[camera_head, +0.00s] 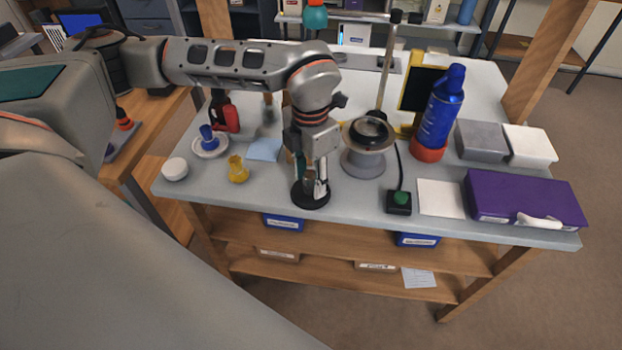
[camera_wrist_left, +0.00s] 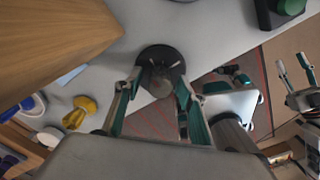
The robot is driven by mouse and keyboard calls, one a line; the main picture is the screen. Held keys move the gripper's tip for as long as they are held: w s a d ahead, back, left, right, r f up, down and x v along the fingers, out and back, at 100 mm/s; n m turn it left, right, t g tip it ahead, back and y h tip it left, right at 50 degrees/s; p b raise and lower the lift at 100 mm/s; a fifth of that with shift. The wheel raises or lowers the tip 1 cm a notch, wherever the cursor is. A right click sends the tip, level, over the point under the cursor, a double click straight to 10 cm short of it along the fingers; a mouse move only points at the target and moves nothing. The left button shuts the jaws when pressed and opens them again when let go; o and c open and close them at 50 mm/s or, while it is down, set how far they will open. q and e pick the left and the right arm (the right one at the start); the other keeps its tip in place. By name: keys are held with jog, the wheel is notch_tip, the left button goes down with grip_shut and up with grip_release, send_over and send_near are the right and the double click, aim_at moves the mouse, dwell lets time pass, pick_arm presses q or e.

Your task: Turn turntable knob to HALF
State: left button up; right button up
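The knob is a black round disc (camera_head: 311,203) near the front edge of the table. In the left wrist view the disc (camera_wrist_left: 160,55) shows pale marks and a grey round part (camera_wrist_left: 160,88) in its middle. My left gripper (camera_head: 314,185) points down over the disc and hides much of it. In the left wrist view its two fingers (camera_wrist_left: 157,80) stand apart, one on each side of the grey part; I cannot tell whether they touch it. The turntable (camera_head: 364,162) stands just behind and right, with a black lens part on top. My right gripper (camera_wrist_left: 298,80) shows only in the left wrist view, with its fingers apart.
A green button box (camera_head: 400,200) stands right of the knob, with a white sheet (camera_head: 440,198) and purple case (camera_head: 525,200) beyond. A blue bottle (camera_head: 441,115) stands behind.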

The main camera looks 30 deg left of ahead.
pick_arm(q)
jog(key=shift+f, duration=0.4)
jog(key=c, duration=1.1)
